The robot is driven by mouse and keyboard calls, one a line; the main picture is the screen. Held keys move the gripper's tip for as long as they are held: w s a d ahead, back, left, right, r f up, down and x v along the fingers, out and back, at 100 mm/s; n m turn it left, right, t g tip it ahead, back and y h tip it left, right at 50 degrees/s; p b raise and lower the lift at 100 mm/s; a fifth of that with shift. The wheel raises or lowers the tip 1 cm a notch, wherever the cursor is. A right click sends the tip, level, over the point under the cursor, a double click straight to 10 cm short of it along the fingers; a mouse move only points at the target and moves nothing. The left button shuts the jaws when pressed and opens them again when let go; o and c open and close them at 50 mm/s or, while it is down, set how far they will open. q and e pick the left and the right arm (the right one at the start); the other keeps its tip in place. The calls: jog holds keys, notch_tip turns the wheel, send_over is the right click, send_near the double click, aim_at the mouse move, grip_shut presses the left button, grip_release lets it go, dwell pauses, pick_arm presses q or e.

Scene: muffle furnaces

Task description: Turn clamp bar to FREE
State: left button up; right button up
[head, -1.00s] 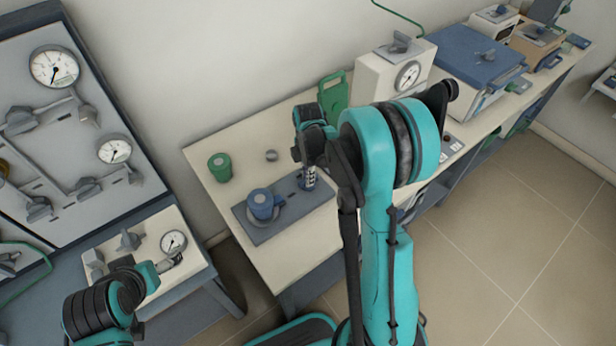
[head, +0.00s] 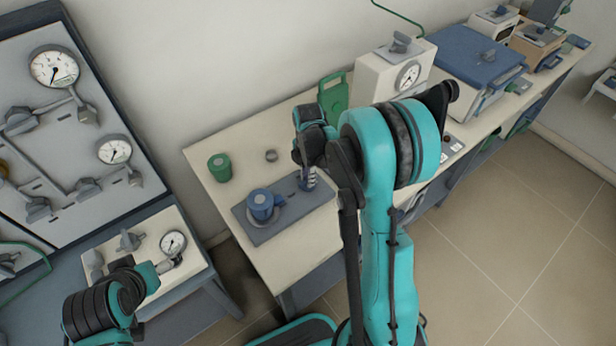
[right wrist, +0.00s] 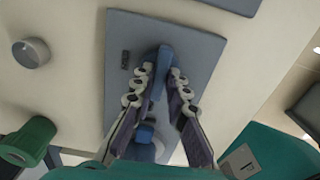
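The clamp bar (right wrist: 162,68) is a blue bar over a grey-blue plate (right wrist: 200,45) in the right wrist view. My right gripper (right wrist: 163,74) has one finger on each side of the bar, and the bar fills the gap between the fingertips. In the head view my right gripper (head: 307,178) points down at the right part of the plate (head: 290,218), and its wrist hides most of the bar. A blue round part (head: 262,204) stands on the plate's left half. A small dark label (right wrist: 125,60) is too small to read. My left gripper (head: 170,263) is at lower left, its fingers unclear.
A green cylinder (head: 219,167) and a small grey knob (head: 271,156) stand behind the plate on the bench. A white box with a gauge (head: 385,75) and a blue-lidded unit (head: 470,58) stand further right. A gauge panel (head: 75,120) is at left.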

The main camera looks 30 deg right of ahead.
jog(key=shift+o, duration=1.2)
notch_tip(320, 180, up, 12)
jog(key=s+a+r+m+t, duration=0.1)
jog(key=s+a+m+t, duration=0.2)
jog(key=s+m, duration=0.5)
jog(key=s+a+r+m+t, duration=0.2)
jog(key=s+a+m+t, duration=0.2)
jog(key=s+m, duration=0.5)
jog(key=a+m, duration=0.1)
jog(key=m, duration=0.2)
jog(key=shift+a, duration=0.3)
